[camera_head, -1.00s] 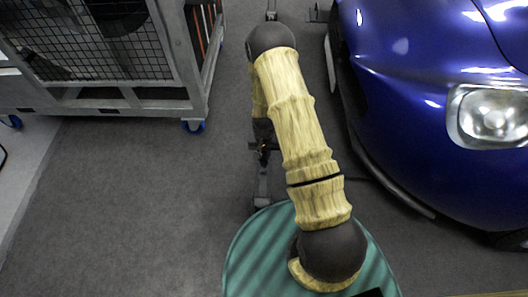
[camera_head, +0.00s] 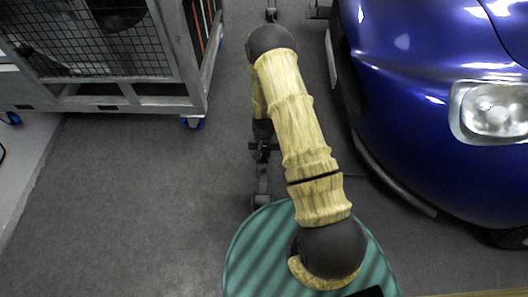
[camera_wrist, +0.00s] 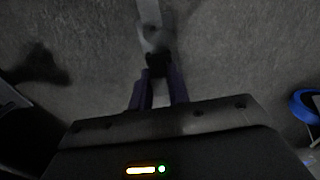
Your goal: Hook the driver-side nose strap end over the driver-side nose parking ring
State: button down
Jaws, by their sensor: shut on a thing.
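In the wrist view my gripper (camera_wrist: 158,80) points at the grey floor. Its two fingers are shut on a small dark piece (camera_wrist: 157,62), which looks like the strap end. A pale grey band (camera_wrist: 150,14) runs from it to the top edge of the picture. In the head view my arm reaches away between the cart and the car. Dark grey hardware (camera_head: 263,172) lies on the floor beside the arm. I cannot tell which part, if any, is the parking ring.
A blue car (camera_head: 430,130) fills the right side, close to my arm. A blue wheel (camera_wrist: 305,104) shows in the wrist view. The carpet (camera_head: 130,190) at lower left is clear.

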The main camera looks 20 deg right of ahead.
jog(key=shift+f, duration=0.15)
jog(key=c, duration=1.3)
grip_release()
jog(key=shift+o, duration=0.2)
notch_tip(320, 180, up, 17)
jog(key=p, duration=1)
jog(key=shift+r, duration=0.2)
